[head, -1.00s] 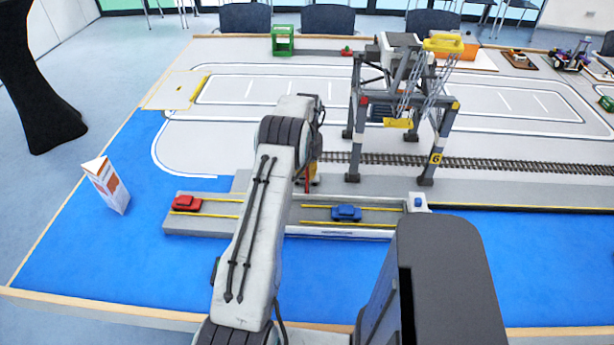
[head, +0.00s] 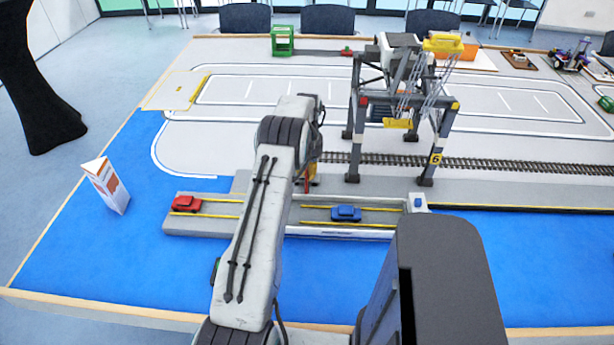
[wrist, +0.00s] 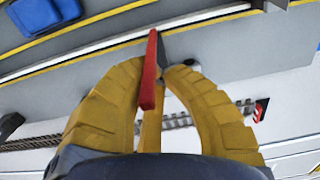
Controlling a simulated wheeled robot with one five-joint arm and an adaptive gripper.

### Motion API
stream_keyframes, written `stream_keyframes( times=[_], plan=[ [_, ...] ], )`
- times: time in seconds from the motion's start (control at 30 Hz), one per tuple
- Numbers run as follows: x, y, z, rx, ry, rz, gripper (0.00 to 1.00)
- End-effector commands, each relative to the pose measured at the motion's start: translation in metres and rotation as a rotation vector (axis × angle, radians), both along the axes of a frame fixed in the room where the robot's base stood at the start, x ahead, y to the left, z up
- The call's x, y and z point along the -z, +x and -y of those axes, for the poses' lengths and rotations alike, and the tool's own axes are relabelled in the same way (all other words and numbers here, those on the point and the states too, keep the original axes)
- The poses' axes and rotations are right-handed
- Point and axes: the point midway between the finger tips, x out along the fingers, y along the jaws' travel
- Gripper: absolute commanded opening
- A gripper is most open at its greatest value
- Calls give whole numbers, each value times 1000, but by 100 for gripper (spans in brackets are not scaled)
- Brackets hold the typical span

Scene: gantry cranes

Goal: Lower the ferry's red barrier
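The ferry (head: 270,228) is a grey deck on the blue water with yellow lane lines. A red car (head: 186,203) and a blue car (head: 346,212) stand on it. My gripper (wrist: 158,70) has yellow fingers whose tips come close together by the ferry's edge. The red barrier (wrist: 150,75) is a narrow bar between the fingers in the wrist view, seen nearly end-on, rising towards the camera. I cannot tell whether the fingers pinch it. In the head view my arm hides much of this spot; a bit of red (head: 306,187) shows beside it.
A gantry crane (head: 354,125) stands right of my arm on the quay, over railway track (head: 500,163). A white and orange box (head: 107,185) stands at left on the water. Water is open in front of the ferry. A green block (head: 283,40) is at the back.

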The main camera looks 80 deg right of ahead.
Motion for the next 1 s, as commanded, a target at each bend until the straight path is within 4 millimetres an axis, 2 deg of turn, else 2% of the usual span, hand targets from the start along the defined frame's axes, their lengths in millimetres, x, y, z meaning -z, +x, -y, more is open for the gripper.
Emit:
stream_keyframes(
  times=[0.37, 1.0],
  plan=[
    [0, 0, -2, 0, 0, 0, 0],
    [1, -2, -30, 0, 0, 0, 0]
  ],
)
